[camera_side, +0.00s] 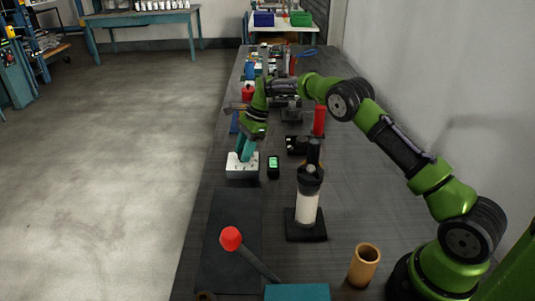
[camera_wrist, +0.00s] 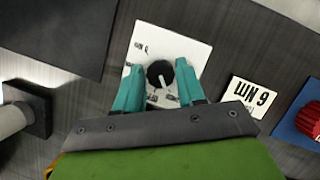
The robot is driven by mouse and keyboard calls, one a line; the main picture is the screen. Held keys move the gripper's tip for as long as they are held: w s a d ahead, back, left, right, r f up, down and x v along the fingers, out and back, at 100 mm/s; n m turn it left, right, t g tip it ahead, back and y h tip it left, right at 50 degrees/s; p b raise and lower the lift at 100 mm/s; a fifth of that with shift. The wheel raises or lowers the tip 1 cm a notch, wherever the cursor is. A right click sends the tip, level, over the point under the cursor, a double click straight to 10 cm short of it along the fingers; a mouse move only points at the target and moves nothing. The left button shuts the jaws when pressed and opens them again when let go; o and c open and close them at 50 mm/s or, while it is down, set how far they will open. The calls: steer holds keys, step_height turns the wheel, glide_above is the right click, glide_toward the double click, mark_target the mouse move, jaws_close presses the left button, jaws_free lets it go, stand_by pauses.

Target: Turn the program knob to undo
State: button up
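The program knob (camera_wrist: 160,74) is a round black dial with a white pointer line. It sits on a white panel (camera_wrist: 196,50) with small dark marks, too small to read. In the side view this is the white box (camera_side: 236,173) on the bench. My gripper (camera_wrist: 159,70) has teal fingers, one on each side of the knob, with panel showing between finger and knob. It is open. In the side view my gripper (camera_side: 243,153) points down at the top of the white box and hides the knob.
A black device with a green screen (camera_side: 273,167) stands right of the box.

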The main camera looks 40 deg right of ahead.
steer(key=o, duration=0.3)
steer(key=shift+r, duration=0.1)
steer(key=v, duration=1.6)
steer(key=shift+r, duration=0.4)
steer(key=shift+s+d, duration=0.1)
